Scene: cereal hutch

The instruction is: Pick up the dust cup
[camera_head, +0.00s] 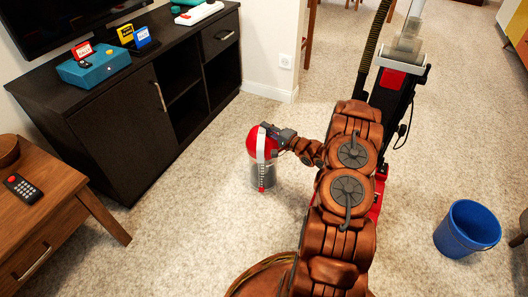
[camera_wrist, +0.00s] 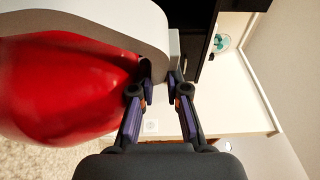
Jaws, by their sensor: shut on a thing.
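The dust cup (camera_head: 262,160) has a red domed top, a pale grey handle band and a clear lower cylinder. It is roughly upright in the head view, over the carpet left of my arm; I cannot tell whether its base touches the floor. My gripper (camera_head: 277,134) is at its upper right side, shut on the handle. In the wrist view, the dust cup's red top (camera_wrist: 60,85) fills the left, and my gripper's fingertips (camera_wrist: 161,75) pinch the grey handle edge. The upright vacuum (camera_head: 393,90), black and red, stands behind my arm.
A dark TV cabinet (camera_head: 130,125) with small boxes on top stands at the left. A wooden side table (camera_head: 55,195) with a remote (camera_head: 22,188) is at the near left. A blue bucket (camera_head: 467,230) stands at the right. Carpet is clear around the dust cup.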

